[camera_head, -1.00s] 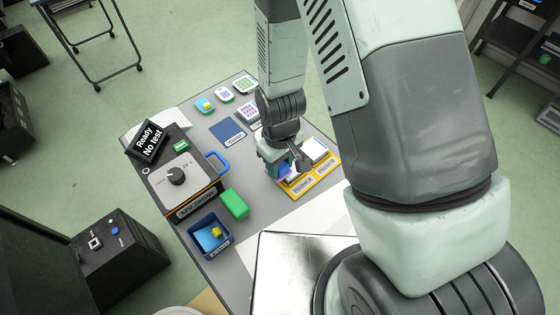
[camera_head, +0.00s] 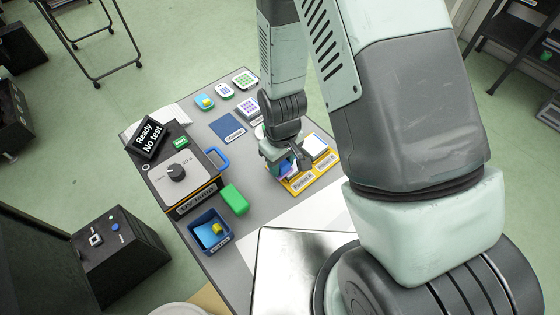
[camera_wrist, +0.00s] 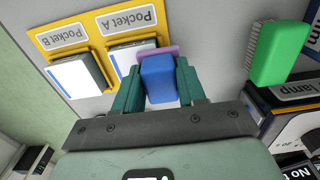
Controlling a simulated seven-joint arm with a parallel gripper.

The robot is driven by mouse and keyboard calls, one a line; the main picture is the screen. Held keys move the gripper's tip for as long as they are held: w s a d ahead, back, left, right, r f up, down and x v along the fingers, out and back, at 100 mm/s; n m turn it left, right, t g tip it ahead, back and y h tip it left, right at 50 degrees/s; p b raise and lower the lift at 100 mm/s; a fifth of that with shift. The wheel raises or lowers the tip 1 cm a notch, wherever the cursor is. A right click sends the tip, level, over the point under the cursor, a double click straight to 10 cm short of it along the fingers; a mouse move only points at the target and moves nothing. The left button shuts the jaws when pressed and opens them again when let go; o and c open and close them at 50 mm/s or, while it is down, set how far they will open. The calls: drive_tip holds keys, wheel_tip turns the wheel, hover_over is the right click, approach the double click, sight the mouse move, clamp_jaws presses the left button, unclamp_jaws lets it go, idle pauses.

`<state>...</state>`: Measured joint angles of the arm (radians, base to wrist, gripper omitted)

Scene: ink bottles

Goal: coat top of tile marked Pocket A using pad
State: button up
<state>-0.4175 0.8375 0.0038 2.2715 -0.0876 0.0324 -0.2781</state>
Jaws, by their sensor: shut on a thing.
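A yellow holder (camera_head: 311,181) on the table has two pockets, labelled Pocket A and Pocket B; it also shows in the wrist view (camera_wrist: 77,28). The white-topped tile in Pocket A (camera_wrist: 122,58) is partly hidden by my gripper and the pad. The tile in Pocket B (camera_wrist: 75,78) is white with a blue edge stripe. My gripper (camera_wrist: 160,85) is shut on the pad (camera_wrist: 158,80), a blue block with a purple sole, and holds it at Pocket A's tile. I cannot tell if the sole touches the tile. In the head view my gripper (camera_head: 285,156) hides most of the pad.
A green block (camera_head: 234,200) stands near a UV lamp box (camera_head: 180,172) with a blue handle. A dark blue mat (camera_head: 228,128) and several small items lie behind. White paper covers the table in front of the holder.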

drive_tip(key=shift+w+d+r, duration=0.1)
drive_tip(key=shift+w+d, duration=0.95)
drive_tip(key=shift+w+d+f, duration=0.2)
drive_tip(key=shift+w+d, duration=0.95)
drive_tip(key=shift+d, duration=0.05)
drive_tip(key=shift+s+a+r, duration=0.1)
drive_tip(key=shift+s+a, duration=1.15)
drive_tip(key=shift+c, duration=0.4)
drive_tip(key=shift+s+a, duration=1.15)
drive_tip(key=shift+r, duration=2.9)
drive_tip(key=shift+r, duration=0.1)
